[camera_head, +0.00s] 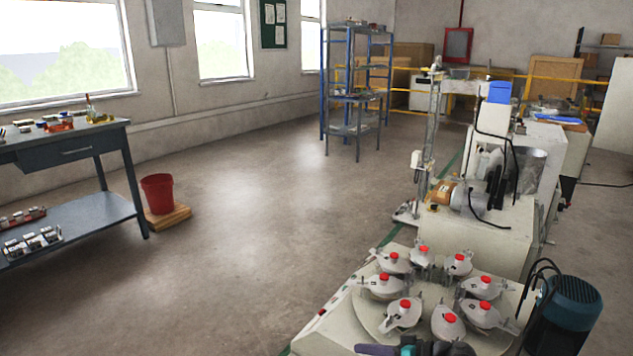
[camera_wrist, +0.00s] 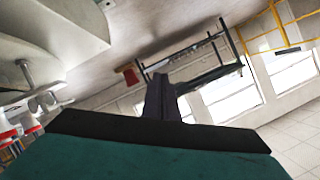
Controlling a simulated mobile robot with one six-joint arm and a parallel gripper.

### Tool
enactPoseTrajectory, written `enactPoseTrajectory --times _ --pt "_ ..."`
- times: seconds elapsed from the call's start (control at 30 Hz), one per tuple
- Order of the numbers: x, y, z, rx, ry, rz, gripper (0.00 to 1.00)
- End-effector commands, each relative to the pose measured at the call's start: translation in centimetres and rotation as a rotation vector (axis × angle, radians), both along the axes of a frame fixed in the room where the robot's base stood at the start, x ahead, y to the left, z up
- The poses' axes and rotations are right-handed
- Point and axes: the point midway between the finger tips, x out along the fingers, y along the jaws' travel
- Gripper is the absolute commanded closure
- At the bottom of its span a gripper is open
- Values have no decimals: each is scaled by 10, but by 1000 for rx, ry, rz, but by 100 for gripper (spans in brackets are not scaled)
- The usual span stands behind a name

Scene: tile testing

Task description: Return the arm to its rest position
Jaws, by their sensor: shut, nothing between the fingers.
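My gripper (camera_wrist: 161,88) shows in the wrist view as two dark fingers pressed together beyond the teal body, with nothing between them. The wrist view is strongly tilted. It shows the underside or edge of pale machine parts (camera_wrist: 60,30) close by at the left.
Several lidded pots with red knobs (camera_head: 423,250) stand on the machine, with a dark green motor (camera_head: 575,303) at its right. A workbench (camera_head: 75,150), red bucket (camera_head: 158,193) and blue shelf rack (camera_head: 352,95) stand farther off. The floor between (camera_head: 270,200) is clear.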

Motion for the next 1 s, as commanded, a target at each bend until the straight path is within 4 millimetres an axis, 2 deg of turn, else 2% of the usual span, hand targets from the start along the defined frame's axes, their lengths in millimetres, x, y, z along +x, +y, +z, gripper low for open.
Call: enactPoseTrajectory --times 0.03,0.27,0.5,0.77,1.0 --pt "-6 8 5 -7 22 16 100" --pt "-32 38 -5 -51 121 79 100" --pt "-67 64 -18 -110 246 141 100" --pt "-114 84 -32 -195 399 202 100" --pt "-165 94 -44 -298 556 250 100"
